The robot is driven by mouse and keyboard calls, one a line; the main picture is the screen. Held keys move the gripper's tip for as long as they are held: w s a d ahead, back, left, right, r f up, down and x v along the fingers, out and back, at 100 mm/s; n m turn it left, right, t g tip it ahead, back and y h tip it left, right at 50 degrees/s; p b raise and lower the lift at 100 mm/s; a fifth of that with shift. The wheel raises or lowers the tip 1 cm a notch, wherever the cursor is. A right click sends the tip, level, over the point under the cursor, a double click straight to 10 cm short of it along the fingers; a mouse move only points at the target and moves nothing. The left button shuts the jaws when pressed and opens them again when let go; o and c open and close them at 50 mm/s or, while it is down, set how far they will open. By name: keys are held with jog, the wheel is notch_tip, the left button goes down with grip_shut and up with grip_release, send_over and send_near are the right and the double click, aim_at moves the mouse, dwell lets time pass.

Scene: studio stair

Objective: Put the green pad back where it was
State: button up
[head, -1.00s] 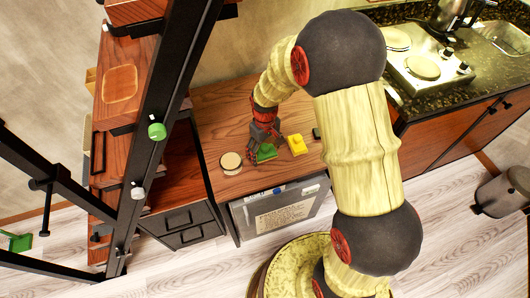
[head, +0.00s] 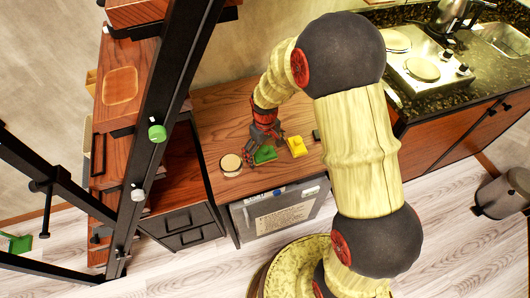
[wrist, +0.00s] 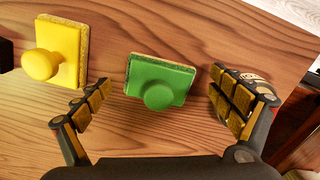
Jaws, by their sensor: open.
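The green pad (head: 265,155), a flat block with a round knob, lies on the wooden counter (head: 222,105). In the wrist view the green pad (wrist: 160,84) lies on the wood between and slightly beyond my fingertips. My gripper (head: 264,141) is open and empty, just above and behind the pad. In the wrist view my gripper (wrist: 160,95) has its two fingers spread, one on each side of the pad, the right one close to its edge.
A yellow pad (head: 297,147) with a knob lies right of the green one; it is at the left in the wrist view (wrist: 58,55). A round, pale-topped container (head: 231,164) stands to the left. A small dark object (head: 316,134) lies farther right.

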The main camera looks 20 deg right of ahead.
notch_tip(320, 180, up, 12)
jog(key=p, duration=0.4)
jog(key=shift+f, duration=0.1)
notch_tip(320, 180, up, 10)
jog(key=t, duration=0.1)
send_over(265, 149)
jog(key=s, duration=0.4)
jog(key=s+r+m+t, duration=0.3)
jog(key=s+r, duration=1)
jog(key=s, duration=0.5)
jog(key=shift+r+m+t, duration=0.3)
jog(key=shift+t, duration=0.5)
